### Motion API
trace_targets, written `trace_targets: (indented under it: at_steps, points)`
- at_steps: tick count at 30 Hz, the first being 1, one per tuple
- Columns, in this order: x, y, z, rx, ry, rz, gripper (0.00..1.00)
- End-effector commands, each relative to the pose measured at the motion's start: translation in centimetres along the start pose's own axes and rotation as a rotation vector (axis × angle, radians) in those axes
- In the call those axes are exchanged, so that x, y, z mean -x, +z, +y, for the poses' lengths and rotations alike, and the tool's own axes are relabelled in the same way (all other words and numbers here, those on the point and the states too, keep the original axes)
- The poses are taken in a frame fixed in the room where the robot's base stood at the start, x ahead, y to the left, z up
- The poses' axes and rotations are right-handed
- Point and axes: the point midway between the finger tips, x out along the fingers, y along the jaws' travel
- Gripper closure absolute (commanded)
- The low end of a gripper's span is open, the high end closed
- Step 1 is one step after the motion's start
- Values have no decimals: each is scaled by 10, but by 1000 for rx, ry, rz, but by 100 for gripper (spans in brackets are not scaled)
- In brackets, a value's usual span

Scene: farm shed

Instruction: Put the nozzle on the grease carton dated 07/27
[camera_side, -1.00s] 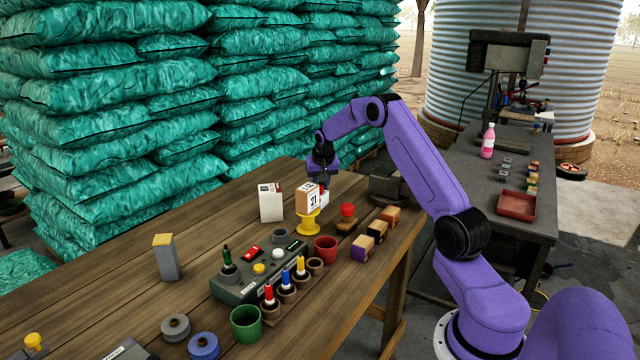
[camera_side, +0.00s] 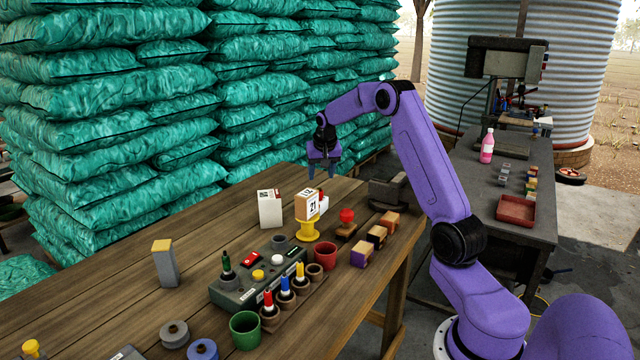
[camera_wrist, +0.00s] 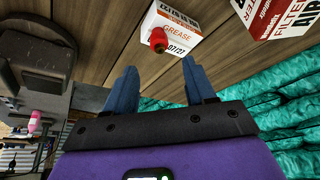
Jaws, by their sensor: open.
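The grease carton (camera_wrist: 183,26), white with an orange band, shows the date 07/27 in the wrist view. The red nozzle (camera_wrist: 157,38) is at the carton's left edge and looks upright on its top; I cannot tell how deep it sits.
A white and red filter box (camera_side: 270,208) stands to the left. A red-knobbed stamp (camera_side: 346,216) and wooden blocks (camera_side: 377,236) are to the right. Stacked teal sacks (camera_side: 250,100) rise behind the table.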

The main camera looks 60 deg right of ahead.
Motion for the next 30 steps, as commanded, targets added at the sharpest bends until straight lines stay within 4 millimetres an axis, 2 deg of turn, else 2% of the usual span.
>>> trace_targets:
  at_steps: [3, 10, 14, 17, 20, 21, 23, 24, 27, 30]
  points:
    - [21, 0, 0, 0, -1, 2, 45]
    - [41, 1, -1, 2, -1, 0, 45]
    - [51, 15, -22, 57, -20, -12, 45]
    - [67, 44, -57, 165, -55, -32, 45]
    - [90, 91, -98, 314, -102, -59, 45]
    - [99, 112, -112, 379, -121, -71, 45]
    - [114, 143, -129, 474, -147, -87, 45]
    - [123, 165, -138, 538, -164, -99, 45]
    - [146, 220, -154, 697, -204, -125, 45]
    - [167, 275, -158, 858, -242, -149, 45]
